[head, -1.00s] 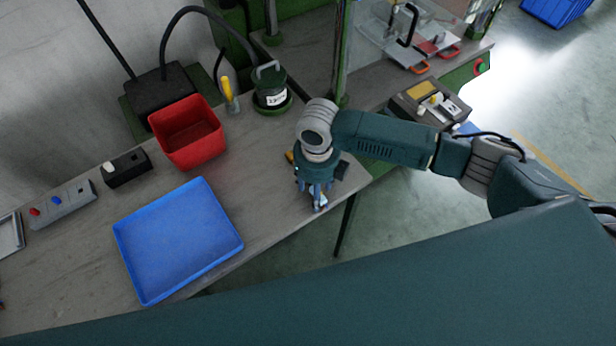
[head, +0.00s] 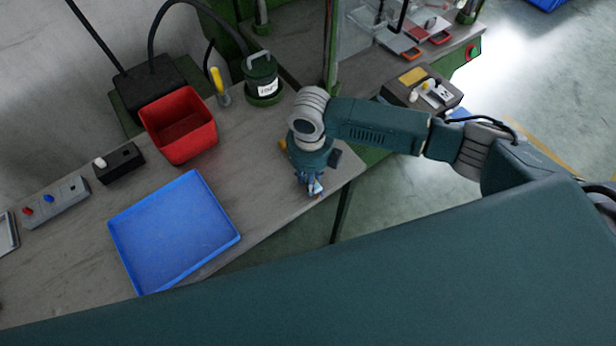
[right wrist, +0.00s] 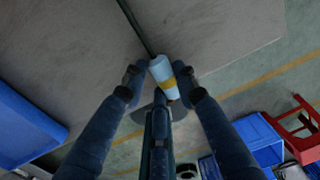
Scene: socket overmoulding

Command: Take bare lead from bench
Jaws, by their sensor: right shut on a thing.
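The bare lead (right wrist: 160,68) shows in the right wrist view as a pale blue cylinder with a yellow band and a dark cable running up from it. My right gripper (right wrist: 159,76) is shut on the cylinder, with a finger on each side. In the head view my right gripper (head: 313,187) points down at the bench's front edge, near its right corner. The lead is mostly hidden there by the fingers. I cannot tell whether it touches the bench (head: 262,190). My left gripper is out of view.
A blue tray (head: 173,232) and a red bin (head: 179,126) stand left of the gripper. A green-black pot (head: 262,78) and a yellow-handled tool (head: 217,82) stand behind. A control box (head: 422,92) is at right. Bench between tray and gripper is clear.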

